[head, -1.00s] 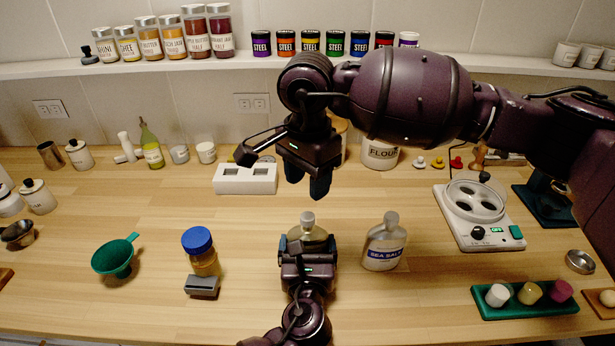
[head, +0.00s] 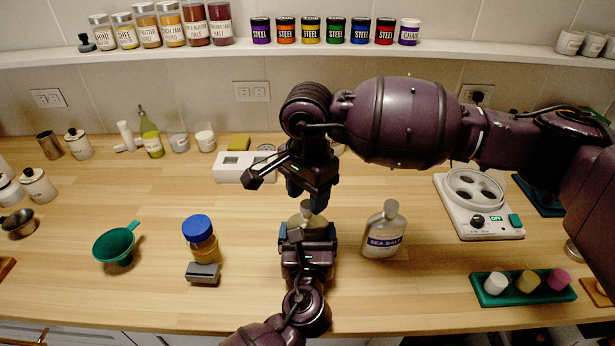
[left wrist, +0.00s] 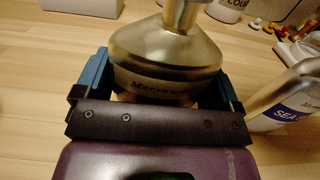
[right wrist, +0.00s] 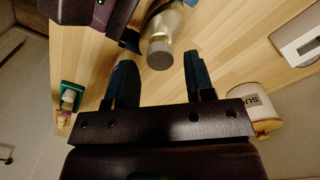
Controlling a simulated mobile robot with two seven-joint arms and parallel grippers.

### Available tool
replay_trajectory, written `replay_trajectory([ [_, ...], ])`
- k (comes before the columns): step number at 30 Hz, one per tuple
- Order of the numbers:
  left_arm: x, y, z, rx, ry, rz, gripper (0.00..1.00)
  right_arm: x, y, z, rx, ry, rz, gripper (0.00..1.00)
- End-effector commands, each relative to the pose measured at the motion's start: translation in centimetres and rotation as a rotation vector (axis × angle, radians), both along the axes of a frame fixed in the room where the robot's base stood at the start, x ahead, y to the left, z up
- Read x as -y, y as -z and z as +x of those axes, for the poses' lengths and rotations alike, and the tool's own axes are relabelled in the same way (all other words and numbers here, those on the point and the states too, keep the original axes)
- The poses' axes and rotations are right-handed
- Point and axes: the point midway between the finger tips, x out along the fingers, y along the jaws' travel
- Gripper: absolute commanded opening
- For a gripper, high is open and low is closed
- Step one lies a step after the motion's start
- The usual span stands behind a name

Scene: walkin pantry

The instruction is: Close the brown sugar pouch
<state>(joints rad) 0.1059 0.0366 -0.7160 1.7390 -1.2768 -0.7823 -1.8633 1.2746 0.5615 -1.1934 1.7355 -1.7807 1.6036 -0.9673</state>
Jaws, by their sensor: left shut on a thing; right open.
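A gold pouch (left wrist: 165,55) with a narrow spout stands upright on the counter; its label reads "Merrow", partly hidden by my gripper. In the head view the pouch (head: 307,216) is mostly covered by my grippers. My left gripper (left wrist: 157,68) is shut around its body. My right gripper (head: 306,197) is open, pointing down just above the pouch top. In the right wrist view a round grey cap or spout end (right wrist: 160,55) shows between the open fingers (right wrist: 160,68), apart from both. I cannot tell whether the cap is seated.
A sea salt pouch (head: 384,232) stands close to the right. A blue-lidded jar (head: 200,237) and a green funnel (head: 117,245) are to the left. A white appliance (head: 477,205) and a green tray (head: 525,291) are at the right. A white block (head: 236,168) lies behind.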

Motion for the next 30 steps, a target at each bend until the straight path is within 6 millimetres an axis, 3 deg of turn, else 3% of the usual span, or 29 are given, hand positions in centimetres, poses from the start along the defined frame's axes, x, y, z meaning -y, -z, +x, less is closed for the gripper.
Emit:
replay_trajectory([
  [6, 0.0, 0.0, 0.0, 0.000, 0.000, 0.000, 0.23, 0.0, 1.5, 0.0, 0.000, -0.001, 0.000, 0.49],
  [16, 0.0, 0.0, 0.0, 0.000, 0.000, 0.000, 0.23, 0.0, 1.7, 0.0, 0.000, -0.001, 0.000, 0.49],
  [26, 0.0, 0.0, 0.0, 0.000, 0.000, 0.000, 0.23, 0.0, 1.7, 0.0, 0.001, -0.001, 0.001, 0.00],
  [30, 0.0, 0.0, 0.0, 0.000, 0.000, 0.000, 0.23, 0.0, 1.7, 0.0, 0.001, 0.001, 0.000, 0.00],
])
